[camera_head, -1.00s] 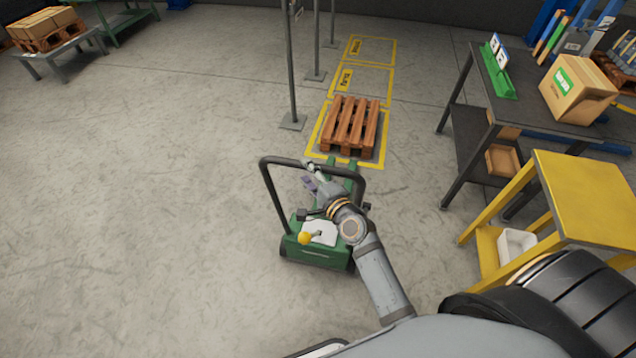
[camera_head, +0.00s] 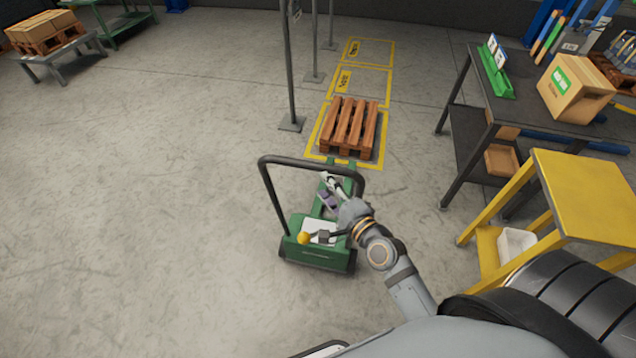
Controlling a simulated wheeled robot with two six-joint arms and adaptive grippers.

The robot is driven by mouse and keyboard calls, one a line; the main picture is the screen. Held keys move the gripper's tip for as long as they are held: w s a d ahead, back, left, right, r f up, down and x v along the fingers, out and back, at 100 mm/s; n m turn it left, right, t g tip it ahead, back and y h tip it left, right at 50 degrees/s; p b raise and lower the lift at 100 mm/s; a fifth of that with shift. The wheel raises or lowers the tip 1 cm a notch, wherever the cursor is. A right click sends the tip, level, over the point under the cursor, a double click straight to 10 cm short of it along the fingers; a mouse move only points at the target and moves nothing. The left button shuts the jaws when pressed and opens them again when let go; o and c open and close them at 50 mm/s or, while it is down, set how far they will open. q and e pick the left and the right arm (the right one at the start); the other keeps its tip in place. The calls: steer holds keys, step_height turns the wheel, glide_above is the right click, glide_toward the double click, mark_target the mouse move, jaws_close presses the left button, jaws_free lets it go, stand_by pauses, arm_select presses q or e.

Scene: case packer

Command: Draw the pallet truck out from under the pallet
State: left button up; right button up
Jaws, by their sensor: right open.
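The green pallet truck (camera_head: 317,256) stands in front of the wooden pallet (camera_head: 349,127), with a black hoop handle (camera_head: 268,190) rising from it. Its green forks reach toward the pallet's near edge; how far they lie beneath it is hidden. A yellow knob (camera_head: 304,238) sits on the truck's body beside a pale panel. My right gripper (camera_head: 326,182) is open and empty in this view, just below the handle's top bar and over the forks; I cannot tell whether it touches anything. My right arm covers the truck's right side. My left gripper is out of view.
The pallet lies in a yellow floor marking (camera_head: 374,163). A grey post (camera_head: 291,75) stands left of it. A yellow stand (camera_head: 585,195) and a dark workbench (camera_head: 462,90) are on the right. The floor at left is clear.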

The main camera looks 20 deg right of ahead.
mark_target(310, 169)
steer(key=x, duration=1.1)
steer(key=shift+w+d, duration=0.2)
steer(key=shift+d, duration=0.1)
steer(key=shift+c, duration=0.3)
jaws_close()
